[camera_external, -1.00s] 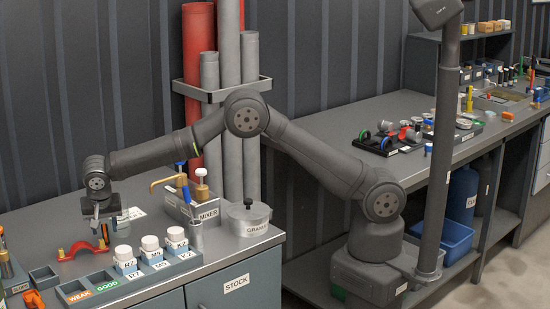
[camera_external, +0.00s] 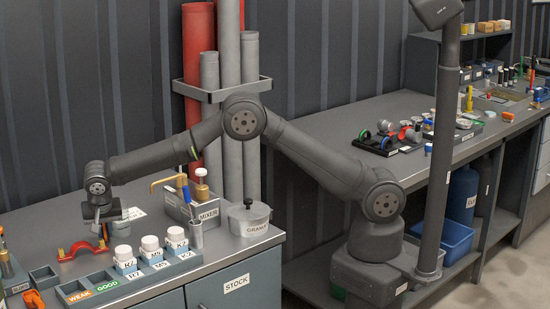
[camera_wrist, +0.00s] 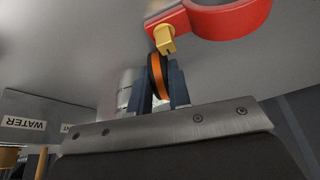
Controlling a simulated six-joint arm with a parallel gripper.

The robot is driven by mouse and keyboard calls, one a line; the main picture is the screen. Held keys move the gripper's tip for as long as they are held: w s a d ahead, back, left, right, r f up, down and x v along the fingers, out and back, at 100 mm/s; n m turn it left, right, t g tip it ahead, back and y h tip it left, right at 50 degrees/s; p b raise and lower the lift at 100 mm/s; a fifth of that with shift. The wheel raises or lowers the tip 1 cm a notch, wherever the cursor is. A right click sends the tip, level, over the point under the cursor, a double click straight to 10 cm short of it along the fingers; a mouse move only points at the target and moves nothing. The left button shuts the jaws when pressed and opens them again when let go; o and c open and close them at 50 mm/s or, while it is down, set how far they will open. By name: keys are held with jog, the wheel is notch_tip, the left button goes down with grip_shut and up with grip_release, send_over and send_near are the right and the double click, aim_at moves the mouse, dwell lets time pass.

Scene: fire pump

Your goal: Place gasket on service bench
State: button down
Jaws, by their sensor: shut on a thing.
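The gasket (camera_wrist: 157,76), an orange ring with black sides, stands on edge between the two dark blue fingertips of my gripper (camera_wrist: 160,85) in the wrist view. My gripper is shut on it. In the camera_external view, my gripper (camera_external: 103,216) points down over the left bench (camera_external: 235,262), above and just right of a red curved part. A second bench (camera_external: 320,123) runs along the wall at right.
The red curved part (camera_external: 82,250) has yellow ends; it is close to the gripper in the wrist view (camera_wrist: 225,18). A rack with white-capped bottles (camera_external: 150,246) stands in front. The mixer box (camera_external: 190,208) and a round metal pot (camera_external: 249,220) stand to the right.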

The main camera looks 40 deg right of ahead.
aim_at(105, 229)
notch_tip(105, 229, up, 18)
jog(key=shift+f, duration=0.15)
dwell(0.3)
